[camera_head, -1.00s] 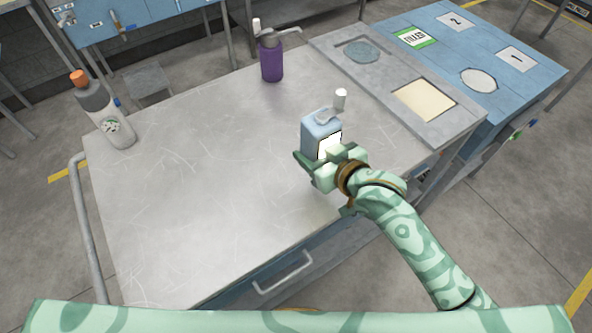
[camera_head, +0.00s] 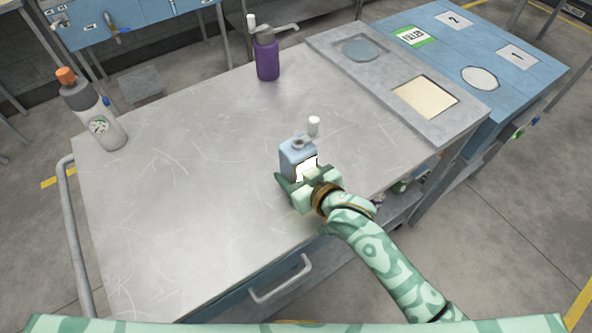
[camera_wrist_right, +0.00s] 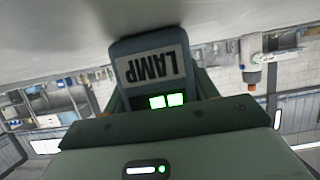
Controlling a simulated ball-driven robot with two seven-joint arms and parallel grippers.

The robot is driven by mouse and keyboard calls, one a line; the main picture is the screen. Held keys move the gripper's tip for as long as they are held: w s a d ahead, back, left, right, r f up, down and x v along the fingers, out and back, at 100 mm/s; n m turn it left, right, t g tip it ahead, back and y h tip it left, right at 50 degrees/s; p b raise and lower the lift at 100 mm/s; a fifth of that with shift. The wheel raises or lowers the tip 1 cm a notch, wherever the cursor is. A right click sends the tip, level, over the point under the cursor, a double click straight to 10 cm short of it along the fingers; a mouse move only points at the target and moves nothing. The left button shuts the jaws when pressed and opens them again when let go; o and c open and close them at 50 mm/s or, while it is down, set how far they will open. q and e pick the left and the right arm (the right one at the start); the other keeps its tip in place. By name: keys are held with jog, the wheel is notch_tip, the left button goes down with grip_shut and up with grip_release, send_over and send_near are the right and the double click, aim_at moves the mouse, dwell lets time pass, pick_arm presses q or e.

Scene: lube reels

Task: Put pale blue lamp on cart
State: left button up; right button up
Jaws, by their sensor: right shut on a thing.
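My left gripper is not in view.
A purple pump bottle (camera_head: 267,60) stands at the cart's back edge. A grey bottle with an orange cap (camera_head: 97,115) stands at its back left. A blue bench (camera_head: 520,70) with a grey recessed panel (camera_head: 455,118) adjoins the right. The cart's middle and left front are clear.

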jog(key=o, duration=1.3)
jog(key=shift+c, duration=0.2)
jog(key=shift+s+d+r, duration=0.2)
jog(key=shift+s+r, duration=0.05)
jog(key=shift+s, duration=0.05)
jog(key=p+v, duration=0.3)
jog(key=v, duration=0.8)
jog(key=shift+s, duration=0.15)
